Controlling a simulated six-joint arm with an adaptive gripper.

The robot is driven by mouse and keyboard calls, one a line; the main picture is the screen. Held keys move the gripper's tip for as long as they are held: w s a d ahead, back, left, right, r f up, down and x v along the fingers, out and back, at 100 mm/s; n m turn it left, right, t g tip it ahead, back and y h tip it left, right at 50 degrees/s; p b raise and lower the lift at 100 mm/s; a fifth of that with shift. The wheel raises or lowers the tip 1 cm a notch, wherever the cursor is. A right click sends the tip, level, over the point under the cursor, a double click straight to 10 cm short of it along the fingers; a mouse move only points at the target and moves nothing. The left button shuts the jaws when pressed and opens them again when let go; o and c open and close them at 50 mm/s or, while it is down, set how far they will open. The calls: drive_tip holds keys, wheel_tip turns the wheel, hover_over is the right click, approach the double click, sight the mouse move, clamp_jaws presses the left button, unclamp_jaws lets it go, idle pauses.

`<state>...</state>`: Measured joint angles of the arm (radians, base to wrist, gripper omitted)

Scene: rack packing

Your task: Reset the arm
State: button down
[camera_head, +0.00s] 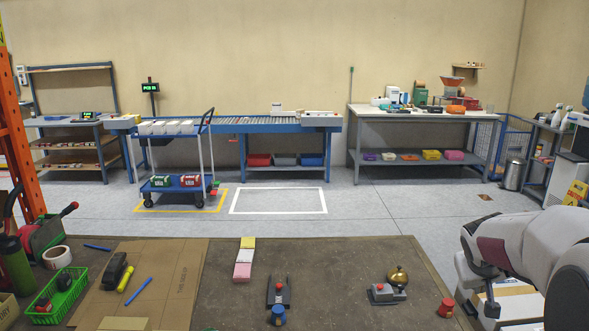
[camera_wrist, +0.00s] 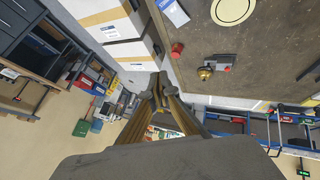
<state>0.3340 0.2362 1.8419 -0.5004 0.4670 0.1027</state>
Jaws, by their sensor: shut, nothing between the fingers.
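My gripper (camera_wrist: 158,88) shows in the wrist view with its two fingers drawn together at the tips, shut and empty. It hangs clear of the tabletop, beside the table edge. In the head view my white and grey arm is folded at the right, over the right end of the brown worktable (camera_head: 340,255). The fingers are hard to make out in that view.
Near my arm stand a red knob (camera_head: 446,307), a brass bell (camera_head: 398,275) and a grey button box (camera_head: 384,294). White boxes (camera_wrist: 132,50) stand beside the table.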

drive_tip(key=s+a+r+y, duration=0.1)
drive_tip(key=s+a+y, duration=0.1)
drive_tip(key=s+a, duration=1)
drive_tip(key=s+a+r+y, duration=0.1)
drive_tip(key=s+a+y, duration=0.2)
drive_tip(key=s+a, duration=1)
drive_tip(key=s, duration=0.7)
drive_tip(key=shift+s+n, duration=0.2)
drive_tip(key=shift+n, duration=0.1)
idle(3.3)
